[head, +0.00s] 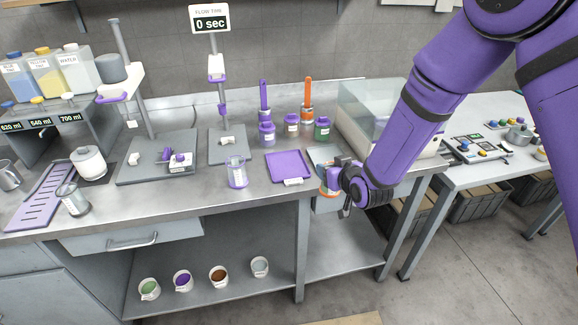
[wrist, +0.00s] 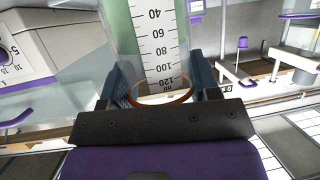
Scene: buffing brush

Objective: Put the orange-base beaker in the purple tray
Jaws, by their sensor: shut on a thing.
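The orange-base beaker (wrist: 160,50) is in my gripper (wrist: 156,88). In the wrist view it is clear with a white scale strip, a greenish side and an orange ring by the fingers. The fingers press on it from both sides. In the head view my gripper (head: 338,187) holds the beaker (head: 328,180) at the bench's front edge, right of the purple tray (head: 286,162). Most of the beaker is hidden there by the gripper. The tray lies flat on the bench and looks empty, with a white label at its front.
A clear purple-base beaker (head: 237,174) stands left of the tray. A glass-sided box (head: 368,110) stands to the right rear. A stand (head: 226,145) is at the back left.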

